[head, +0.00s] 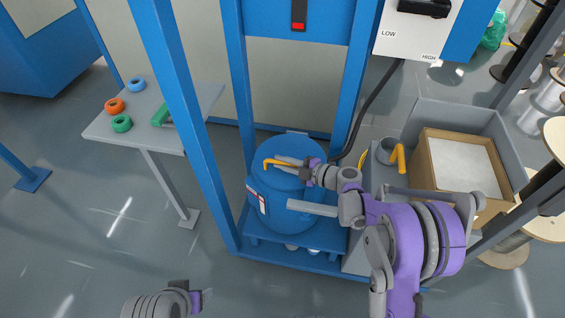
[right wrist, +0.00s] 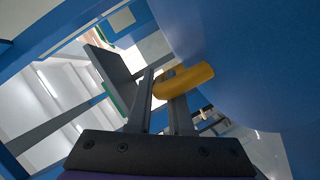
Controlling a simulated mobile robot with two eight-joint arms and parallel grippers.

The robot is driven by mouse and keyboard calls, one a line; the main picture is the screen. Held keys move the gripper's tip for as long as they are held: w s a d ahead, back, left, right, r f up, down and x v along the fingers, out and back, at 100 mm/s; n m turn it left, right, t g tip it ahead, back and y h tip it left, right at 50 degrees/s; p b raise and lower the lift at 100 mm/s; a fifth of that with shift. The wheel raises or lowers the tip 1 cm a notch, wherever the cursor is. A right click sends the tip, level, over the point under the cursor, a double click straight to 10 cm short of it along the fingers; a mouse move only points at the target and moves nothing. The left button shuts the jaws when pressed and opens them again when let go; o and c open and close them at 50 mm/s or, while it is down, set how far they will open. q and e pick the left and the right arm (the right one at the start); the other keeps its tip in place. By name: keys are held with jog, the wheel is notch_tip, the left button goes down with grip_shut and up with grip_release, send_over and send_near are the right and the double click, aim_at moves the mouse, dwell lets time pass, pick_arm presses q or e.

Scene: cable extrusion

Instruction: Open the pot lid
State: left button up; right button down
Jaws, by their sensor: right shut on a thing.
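The blue pot (head: 290,209) stands in the blue frame, with its blue lid (head: 296,152) on top. A yellow handle (head: 284,163) sits at the lid. My right gripper (head: 290,163) reaches over the lid from the right and is shut on the yellow handle. In the right wrist view the yellow handle (right wrist: 184,80) passes between the two grey fingers. The blue surface beside it fills the right of that view. Part of the lid is hidden by my right gripper and arm.
Blue posts (head: 172,110) of the frame stand close around the pot. A grey table (head: 190,108) with several coloured rings is on the left. Open floor lies at lower left.

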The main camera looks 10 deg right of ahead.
jog(key=shift+w+d+r+p, duration=0.1)
jog(key=shift+w+r+p, duration=0.1)
jog(key=shift+r+p, duration=0.4)
jog(key=w+d+r+m+g+p, duration=0.2)
jog(key=w+r+m+p, duration=0.2)
jog(key=r, duration=0.5)
jog(key=shift+w+g+p, duration=0.3)
jog(key=shift+w+p, duration=0.65)
jog(key=shift+p, duration=0.05)
jog(key=c, duration=0.8)
grip_release()
jog(key=shift+c, duration=0.2)
